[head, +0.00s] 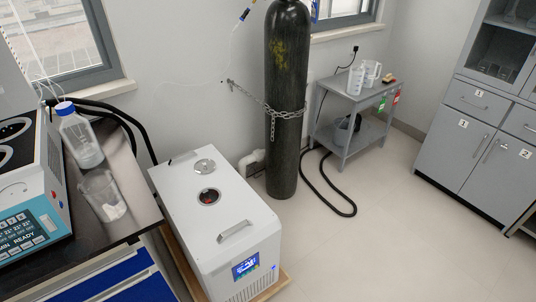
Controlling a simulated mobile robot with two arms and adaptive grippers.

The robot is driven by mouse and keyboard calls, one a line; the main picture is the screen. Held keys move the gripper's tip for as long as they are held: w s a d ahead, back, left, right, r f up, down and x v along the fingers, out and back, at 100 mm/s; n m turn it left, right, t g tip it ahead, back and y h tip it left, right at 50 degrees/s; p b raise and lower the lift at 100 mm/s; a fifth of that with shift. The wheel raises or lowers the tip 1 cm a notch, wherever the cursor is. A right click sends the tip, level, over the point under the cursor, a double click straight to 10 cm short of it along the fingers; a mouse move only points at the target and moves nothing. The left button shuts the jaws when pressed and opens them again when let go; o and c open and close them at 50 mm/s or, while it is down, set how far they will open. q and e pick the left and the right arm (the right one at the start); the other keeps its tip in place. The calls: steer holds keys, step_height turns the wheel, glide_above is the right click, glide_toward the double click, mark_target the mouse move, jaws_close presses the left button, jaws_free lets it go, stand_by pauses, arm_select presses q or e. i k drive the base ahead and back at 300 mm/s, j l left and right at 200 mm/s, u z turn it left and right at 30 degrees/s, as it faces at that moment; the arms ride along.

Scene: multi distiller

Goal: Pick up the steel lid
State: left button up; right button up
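The small round steel lid (205,166) lies on the white top of the chiller unit (175,190), behind and slightly left of a round dark opening (209,197). The lid has a small knob in its middle. Something reddish shows inside the opening. Neither of my grippers shows in the head view.
A black bench at the left holds a blue-capped bottle (82,135), a clear beaker (102,196) and a device with a screen (38,215). A chained dark gas cylinder (286,100) stands behind the chiller. A grey cart (347,112) stands farther back. The right floor is clear.

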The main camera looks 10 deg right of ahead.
mark_target(206, 165)
steer(key=i+l+z, duration=0.15)
steer(key=z, duration=0.25)
steer(key=i+l+z, duration=0.15)
steer(key=l+z, duration=0.25)
steer(key=i+l+z, duration=0.15)
steer(key=z, duration=0.3)
steer(key=i+z, duration=0.25)
steer(key=z, duration=0.15)
steer(key=i+l, duration=0.15)
steer(key=i, duration=0.3)
steer(key=i+l+u, duration=0.1)
steer(key=i, duration=0.35)
steer(key=i+u, duration=0.15)
steer(key=u, duration=0.25)
steer(key=i+u, duration=0.15)
steer(key=u, duration=0.3)
steer(key=i+l+u, duration=0.15)
steer(key=u, duration=0.25)
steer(key=i+l+u, duration=0.1)
steer(key=u, duration=0.3)
steer(key=i+l+u, duration=0.1)
steer(key=u, duration=0.35)
steer(key=i+l+u, duration=0.1)
steer(key=u, duration=0.35)
steer(key=i+l+u, duration=0.1)
steer(key=u, duration=0.35)
steer(key=l+u, duration=0.25)
steer(key=u, duration=0.15)
